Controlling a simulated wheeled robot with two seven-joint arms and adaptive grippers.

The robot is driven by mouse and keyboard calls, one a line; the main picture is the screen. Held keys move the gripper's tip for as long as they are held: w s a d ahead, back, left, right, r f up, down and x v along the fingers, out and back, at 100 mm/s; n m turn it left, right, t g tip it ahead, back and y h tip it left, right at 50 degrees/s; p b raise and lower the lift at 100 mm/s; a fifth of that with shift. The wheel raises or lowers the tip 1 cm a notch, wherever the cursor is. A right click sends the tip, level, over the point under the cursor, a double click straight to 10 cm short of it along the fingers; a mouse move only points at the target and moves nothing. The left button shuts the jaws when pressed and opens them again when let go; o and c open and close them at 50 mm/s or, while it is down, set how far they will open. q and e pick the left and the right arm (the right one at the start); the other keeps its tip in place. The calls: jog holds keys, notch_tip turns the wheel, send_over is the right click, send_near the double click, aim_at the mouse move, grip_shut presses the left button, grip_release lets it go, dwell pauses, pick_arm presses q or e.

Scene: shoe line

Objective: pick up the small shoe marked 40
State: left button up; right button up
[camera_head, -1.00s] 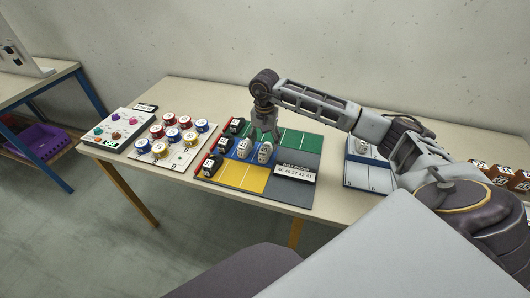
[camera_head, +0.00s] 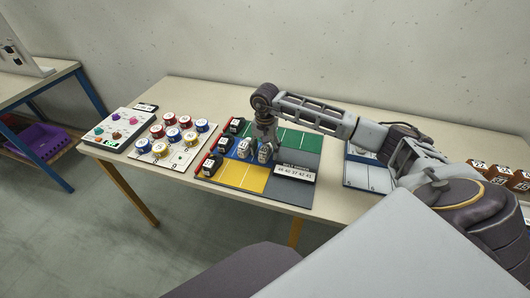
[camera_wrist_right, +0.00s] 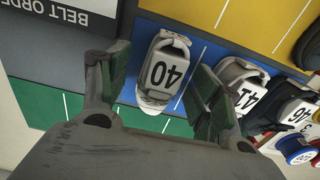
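The small white shoe marked 40 (camera_wrist_right: 165,72) stands on the blue strip of the mat. In the right wrist view it sits between the two dark green finger pads of my right gripper (camera_wrist_right: 158,82), with visible gaps on both sides. The gripper is open and pointing down over it. In the head view my right gripper (camera_head: 265,143) partly hides this shoe (camera_head: 264,154). A second white shoe marked 41 (camera_wrist_right: 245,87) stands close by, just outside one finger; in the head view it is to the left (camera_head: 243,149). My left gripper is not in view.
The coloured mat has a green strip (camera_head: 296,138), a yellow strip (camera_head: 240,175) and a belt order sign (camera_head: 294,172). Black shoes (camera_head: 210,166) line its left edge.

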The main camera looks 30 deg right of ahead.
aim_at(265, 147)
jog(key=c, duration=0.5)
jog(key=shift+c, duration=2.4)
jog(key=shift+r, duration=0.65)
notch_tip(265, 147, up, 8)
jog(key=shift+r, duration=0.35)
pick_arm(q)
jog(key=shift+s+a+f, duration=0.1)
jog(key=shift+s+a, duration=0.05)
